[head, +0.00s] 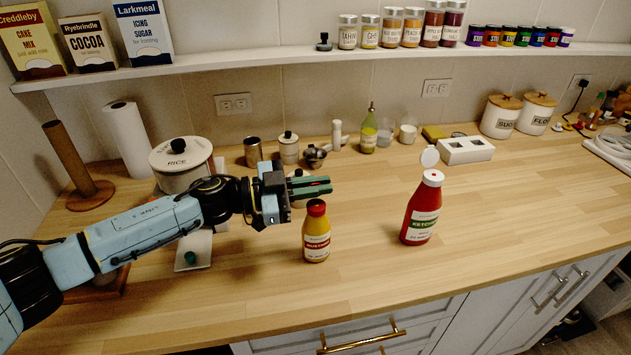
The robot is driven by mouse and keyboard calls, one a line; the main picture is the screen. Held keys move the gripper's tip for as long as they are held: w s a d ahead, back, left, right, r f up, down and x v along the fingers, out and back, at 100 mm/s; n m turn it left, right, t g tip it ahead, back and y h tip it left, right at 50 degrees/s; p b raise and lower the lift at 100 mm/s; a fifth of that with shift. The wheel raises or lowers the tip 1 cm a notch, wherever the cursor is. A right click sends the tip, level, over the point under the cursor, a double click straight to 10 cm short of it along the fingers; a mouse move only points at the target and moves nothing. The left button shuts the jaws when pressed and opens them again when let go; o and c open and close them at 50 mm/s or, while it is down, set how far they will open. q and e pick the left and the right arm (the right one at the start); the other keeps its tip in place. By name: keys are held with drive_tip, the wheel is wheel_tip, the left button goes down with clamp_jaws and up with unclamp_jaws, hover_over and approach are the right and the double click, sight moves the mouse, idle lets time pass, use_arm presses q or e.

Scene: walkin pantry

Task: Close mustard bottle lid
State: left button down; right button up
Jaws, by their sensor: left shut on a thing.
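The yellow mustard bottle (316,247) stands upright on the wooden counter, near the middle of the head view. Its red cap (316,208) shows on top. My left gripper (322,187) reaches in from the left, its green fingers close together just above and behind the cap. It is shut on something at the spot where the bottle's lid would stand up. The lid itself is hidden by the fingers, so its angle cannot be told. My right gripper is not in view.
The counter (520,195) at right front is clear.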

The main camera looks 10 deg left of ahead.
use_arm(q)
drive_tip(key=shift+s+d+f+m+p, duration=0.1)
drive_tip(key=shift+s+m+p, duration=0.1)
drive_tip(key=shift+m, duration=0.4)
drive_tip(key=shift+s+d+m+p, duration=0.1)
drive_tip(key=shift+s+m, duration=0.05)
drive_tip(key=shift+m, duration=0.45)
drive_tip(key=shift+s+f+m, duration=0.15)
drive_tip(key=shift+s+m, duration=0.05)
drive_tip(key=shift+m, duration=0.55)
drive_tip(key=shift+s+f+m, duration=0.1)
drive_tip(key=shift+s+m, duration=0.05)
drive_tip(key=shift+m, duration=0.6)
drive_tip(key=c, duration=1.5)
unclamp_jaws()
drive_tip(key=shift+c, duration=0.2)
